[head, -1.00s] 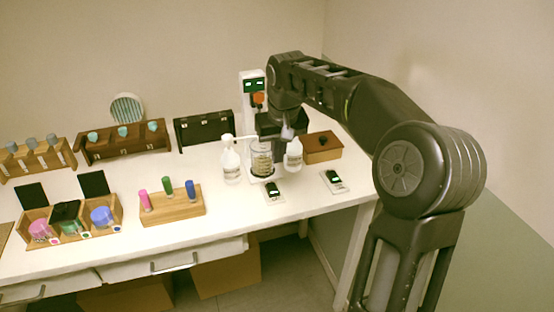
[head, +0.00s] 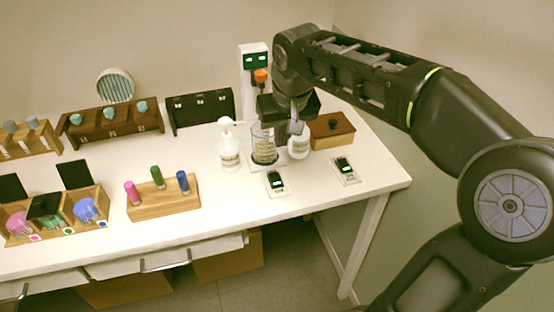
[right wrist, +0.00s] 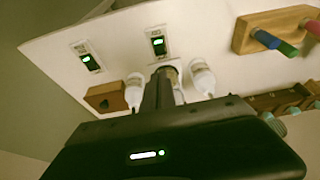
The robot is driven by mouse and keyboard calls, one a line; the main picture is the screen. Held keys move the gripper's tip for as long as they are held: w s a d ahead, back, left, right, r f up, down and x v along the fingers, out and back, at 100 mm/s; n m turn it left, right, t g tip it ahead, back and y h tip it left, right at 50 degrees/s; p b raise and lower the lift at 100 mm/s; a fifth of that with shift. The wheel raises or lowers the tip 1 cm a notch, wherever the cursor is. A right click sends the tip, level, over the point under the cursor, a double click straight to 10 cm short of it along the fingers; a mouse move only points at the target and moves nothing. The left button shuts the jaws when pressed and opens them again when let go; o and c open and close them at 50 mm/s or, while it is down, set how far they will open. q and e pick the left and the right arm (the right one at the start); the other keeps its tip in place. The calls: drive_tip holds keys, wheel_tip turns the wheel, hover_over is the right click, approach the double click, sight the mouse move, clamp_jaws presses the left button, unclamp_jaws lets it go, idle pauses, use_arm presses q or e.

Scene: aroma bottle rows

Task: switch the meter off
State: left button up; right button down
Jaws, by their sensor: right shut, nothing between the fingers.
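A white upright unit (head: 255,72) with two green-lit displays and an orange knob (head: 261,76) stands at the back of the table; it looks like the meter. Two small plates with dark rocker switches lie at the front: the left switch (head: 276,182) and the right switch (head: 345,167). Both show green light, also in the right wrist view (right wrist: 158,43) (right wrist: 90,61). My right gripper (head: 287,136) is shut and empty, beside the glass jar (head: 263,150), between two white bottles. Its fingers also show in the right wrist view (right wrist: 160,88). My left gripper is out of view.
The white bottles (head: 229,150) (head: 299,146) stand close to the gripper. A brown box (head: 331,131) is behind the right switch. A wooden stand (head: 164,205) with coloured sticks is at the left. The table's front right corner is clear.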

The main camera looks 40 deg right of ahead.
drive_tip(key=p, duration=0.2)
approach(275, 174)
drive_tip(key=x, duration=0.6)
drive_tip(key=shift+f, duration=0.3)
